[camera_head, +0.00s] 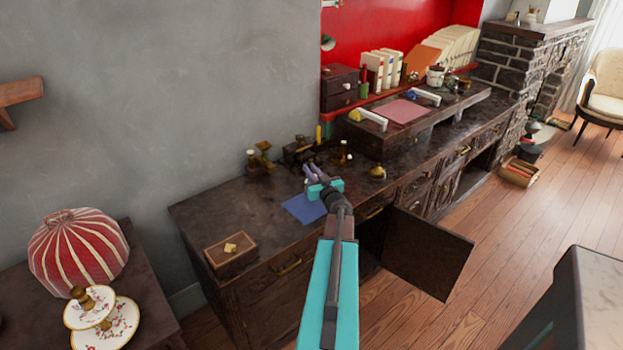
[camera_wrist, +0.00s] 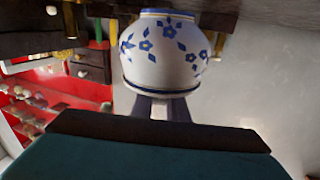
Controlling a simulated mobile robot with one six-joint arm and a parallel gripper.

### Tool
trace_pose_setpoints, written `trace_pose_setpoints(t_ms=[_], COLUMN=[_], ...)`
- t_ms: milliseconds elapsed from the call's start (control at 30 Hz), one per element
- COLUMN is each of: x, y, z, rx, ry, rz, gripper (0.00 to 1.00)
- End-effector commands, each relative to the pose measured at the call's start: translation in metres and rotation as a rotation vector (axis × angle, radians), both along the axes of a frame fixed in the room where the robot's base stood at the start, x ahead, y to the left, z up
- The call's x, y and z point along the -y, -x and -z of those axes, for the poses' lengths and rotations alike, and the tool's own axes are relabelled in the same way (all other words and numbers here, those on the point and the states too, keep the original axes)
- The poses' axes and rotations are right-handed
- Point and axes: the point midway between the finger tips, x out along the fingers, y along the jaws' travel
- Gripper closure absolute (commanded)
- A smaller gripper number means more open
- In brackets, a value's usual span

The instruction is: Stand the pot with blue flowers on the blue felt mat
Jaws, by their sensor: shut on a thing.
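The white pot with blue flowers (camera_wrist: 165,50) fills the upper middle of the wrist view, its blue-ringed end towards the dark wood at the top. My gripper (camera_wrist: 165,108) is shut at the pot's other end, with a pale part between its two dark fingers. In the head view my gripper (camera_head: 312,172) is over the dark cabinet top, just behind the blue felt mat (camera_head: 300,209). I cannot make out the pot there. The visible part of the mat is bare. I cannot tell whether the pot touches the cabinet top.
Brass and dark items (camera_head: 262,160) stand along the wall behind my gripper, with a small brass pot (camera_head: 377,172) to its right. A wooden box (camera_head: 230,252) sits at the front left. A cabinet door (camera_head: 428,252) hangs open. The top between box and mat is clear.

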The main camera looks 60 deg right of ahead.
Motion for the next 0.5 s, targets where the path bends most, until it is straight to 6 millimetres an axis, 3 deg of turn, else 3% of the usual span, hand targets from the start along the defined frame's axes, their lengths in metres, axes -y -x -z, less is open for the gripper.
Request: trace_pose_setpoints(t_ms=[500], x=[0.000], y=[0.000], z=[0.035], rx=[0.000], ry=[0.000], rz=[0.000], gripper=[1.00])
